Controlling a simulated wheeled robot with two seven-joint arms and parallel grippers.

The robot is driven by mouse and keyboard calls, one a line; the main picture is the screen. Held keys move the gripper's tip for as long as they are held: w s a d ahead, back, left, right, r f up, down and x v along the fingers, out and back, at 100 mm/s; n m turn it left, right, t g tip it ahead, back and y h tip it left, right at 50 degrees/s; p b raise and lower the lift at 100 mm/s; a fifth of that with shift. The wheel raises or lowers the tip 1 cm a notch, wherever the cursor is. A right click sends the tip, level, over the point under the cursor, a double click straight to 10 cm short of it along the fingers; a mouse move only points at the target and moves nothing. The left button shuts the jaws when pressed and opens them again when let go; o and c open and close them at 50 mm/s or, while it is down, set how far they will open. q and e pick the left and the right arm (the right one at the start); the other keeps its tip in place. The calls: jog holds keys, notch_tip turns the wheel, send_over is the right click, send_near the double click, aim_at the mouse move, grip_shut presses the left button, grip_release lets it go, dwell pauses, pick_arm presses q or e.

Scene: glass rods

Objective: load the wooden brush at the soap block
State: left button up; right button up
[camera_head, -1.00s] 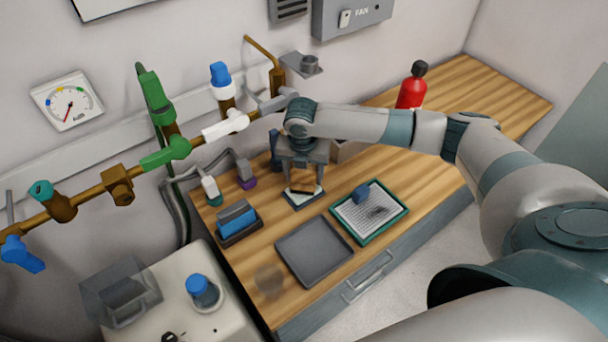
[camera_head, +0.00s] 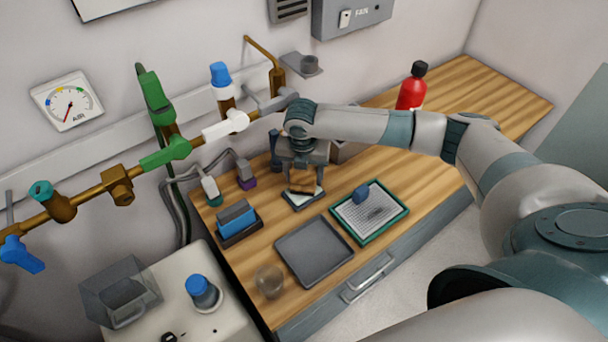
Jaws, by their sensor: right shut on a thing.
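My right gripper (camera_head: 303,178) points down over the small dark tray with the pale soap block (camera_head: 304,201), behind the grey tray. It is shut on the wooden brush (camera_head: 302,186), whose brown body shows between the fingers. The brush is at the soap block, just above it or touching it; I cannot tell which. The brush's underside is hidden. My left gripper is not in view.
An empty grey tray (camera_head: 314,250) and a green-framed mesh tray (camera_head: 392,231) with a blue piece lie in front. A blue block in a dark holder (camera_head: 237,221) stands left. A clear cup (camera_head: 269,281) is near the front edge. A red bottle (camera_head: 411,93) stands behind my arm.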

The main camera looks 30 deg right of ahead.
jog(key=shift+f, duration=0.4)
dwell(0.3)
jog(key=shift+s+f, duration=0.1)
jog(key=shift+f, duration=0.05)
dwell(2.5)
jog(key=shift+p, duration=0.3)
notch_tip(320, 180, up, 7)
jog(key=p, duration=0.7)
dwell(1.0)
